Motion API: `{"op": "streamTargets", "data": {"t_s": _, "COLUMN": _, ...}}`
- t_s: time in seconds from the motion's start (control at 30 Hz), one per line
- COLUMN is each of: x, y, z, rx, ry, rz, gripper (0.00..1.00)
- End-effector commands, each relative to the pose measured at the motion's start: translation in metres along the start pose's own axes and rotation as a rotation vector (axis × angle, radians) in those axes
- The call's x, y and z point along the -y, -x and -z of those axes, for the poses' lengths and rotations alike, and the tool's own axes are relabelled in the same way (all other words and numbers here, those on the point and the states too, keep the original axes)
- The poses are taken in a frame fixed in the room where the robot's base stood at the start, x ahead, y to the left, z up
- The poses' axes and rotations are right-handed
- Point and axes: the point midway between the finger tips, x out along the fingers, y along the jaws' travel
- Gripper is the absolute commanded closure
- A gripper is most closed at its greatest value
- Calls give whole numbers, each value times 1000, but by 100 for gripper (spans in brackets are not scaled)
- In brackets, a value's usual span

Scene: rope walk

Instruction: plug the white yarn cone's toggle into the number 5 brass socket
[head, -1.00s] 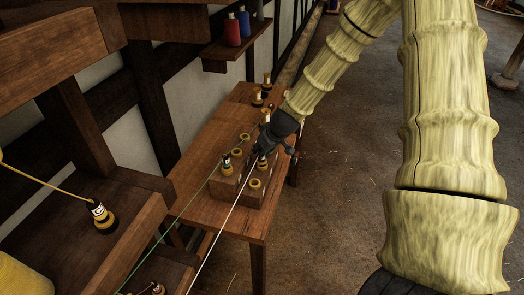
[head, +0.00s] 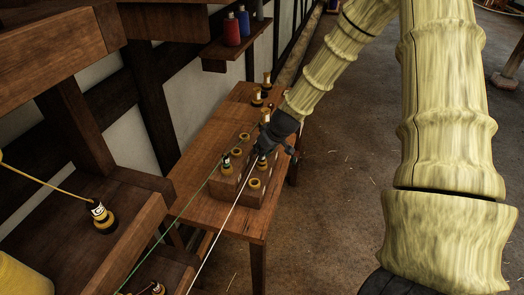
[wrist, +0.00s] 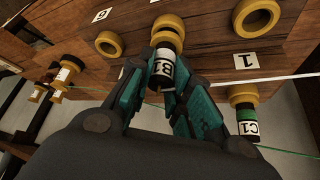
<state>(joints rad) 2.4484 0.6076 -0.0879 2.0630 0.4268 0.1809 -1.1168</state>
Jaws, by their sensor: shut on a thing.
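My gripper (head: 268,150) is shut on a black toggle with a white band and a brass collar (wrist: 162,68). A white line runs from the toggle down-left in the head view, and right in the wrist view. The toggle's collar end overlaps a brass socket (wrist: 168,23) on the wooden socket block (head: 224,190); I cannot tell whether it is seated. That socket's number is not readable. Empty sockets (wrist: 109,43) and (wrist: 256,17) flank it. A toggle marked C1 (wrist: 247,125) sits at a socket below the label 1 (wrist: 245,62). The white cone is not in view.
The block stands on a wooden table (head: 240,223). Several other toggles (head: 258,97) stand behind the block. A shelf with a yellow-lined toggle (head: 102,216) is at left.

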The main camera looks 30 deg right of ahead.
Motion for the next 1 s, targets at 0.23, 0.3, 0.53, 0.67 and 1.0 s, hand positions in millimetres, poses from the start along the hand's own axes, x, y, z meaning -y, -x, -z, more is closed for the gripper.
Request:
{"op": "streamTargets", "data": {"t_s": 0.23, "x": 0, "y": -1, "z": 0, "rx": 0, "ry": 0, "rz": 0, "gripper": 100}}
{"op": "streamTargets", "data": {"t_s": 0.3, "x": 0, "y": -2, "z": -1, "rx": 0, "ry": 0, "rz": 0, "gripper": 100}}
{"op": "streamTargets", "data": {"t_s": 0.53, "x": 0, "y": -5, "z": -3, "rx": 0, "ry": 0, "rz": 0, "gripper": 100}}
{"op": "streamTargets", "data": {"t_s": 0.67, "x": 0, "y": -6, "z": -4, "rx": 0, "ry": 0, "rz": 0, "gripper": 100}}
{"op": "streamTargets", "data": {"t_s": 1.0, "x": 0, "y": -10, "z": -6, "rx": 0, "ry": 0, "rz": 0, "gripper": 78}}
